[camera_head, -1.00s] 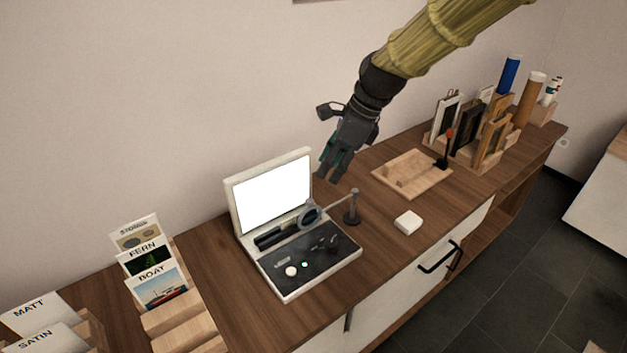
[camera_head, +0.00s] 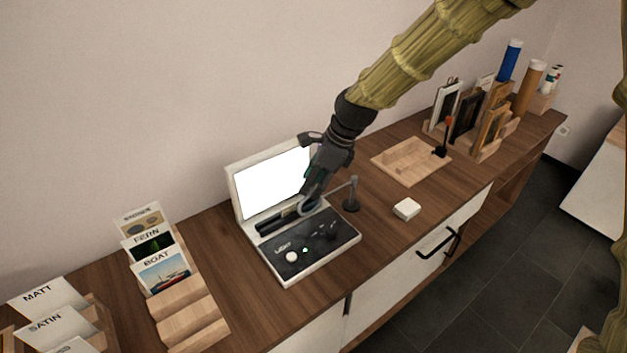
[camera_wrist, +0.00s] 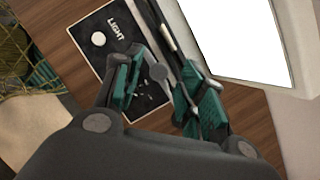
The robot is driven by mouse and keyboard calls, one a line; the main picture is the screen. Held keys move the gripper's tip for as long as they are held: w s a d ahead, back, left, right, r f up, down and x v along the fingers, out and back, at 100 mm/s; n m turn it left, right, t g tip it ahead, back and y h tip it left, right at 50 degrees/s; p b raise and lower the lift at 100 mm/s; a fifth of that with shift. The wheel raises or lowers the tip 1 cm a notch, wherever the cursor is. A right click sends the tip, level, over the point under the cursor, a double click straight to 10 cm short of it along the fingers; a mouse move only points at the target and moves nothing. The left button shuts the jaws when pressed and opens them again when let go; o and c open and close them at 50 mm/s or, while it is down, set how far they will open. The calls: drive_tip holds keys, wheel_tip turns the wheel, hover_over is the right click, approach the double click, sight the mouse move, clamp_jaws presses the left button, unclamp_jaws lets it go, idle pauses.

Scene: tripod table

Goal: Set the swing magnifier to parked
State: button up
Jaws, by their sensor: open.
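The swing magnifier (camera_head: 352,196) has a dark post with a round foot on the table, right of the light box. Its thin arm reaches left and its lens ring lies over the right part of the box, partly hidden by my gripper. My gripper (camera_head: 310,192) is open and points down at the lens ring; whether it touches the ring is unclear. In the wrist view the green-padded fingers of my gripper (camera_wrist: 165,98) are apart over the dark panel, with thin grey parts between them that I cannot tell apart.
The light box (camera_head: 262,262) has a lit white screen, a dark panel and a round knob. Card racks stand left; frames and tubes stand far right. Bare table lies around the post.

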drive_tip(key=shift+a, duration=0.1)
drive_tip(key=shift+f, duration=0.1)
clamp_jaws()
drive_tip(key=shift+s, duration=0.1)
